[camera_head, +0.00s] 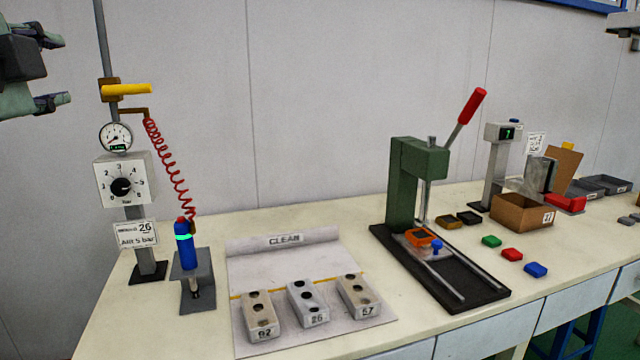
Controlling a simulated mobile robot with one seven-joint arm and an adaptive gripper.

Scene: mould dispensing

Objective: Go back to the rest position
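My gripper (64,69) shows at the far left upper edge, raised in front of the wall and left of the air post. Its two fingers are spread apart with nothing visible between them. The rest of my arm is out of view. Below and to the right, a blue dispenser (184,248) with a red top and a green lit band stands upright in its grey stand (198,299). Three mould blocks (261,316), (308,303), (358,297) stand in a row on the white CLEAN mat (285,261), apart from my gripper.
The air post carries a gauge (116,136), a dial box (124,180), a yellow handle (126,89) and a red coiled hose (168,165). A green lever press (403,190), coloured caps (511,254) and a cardboard box (521,213) stand further right on the bench.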

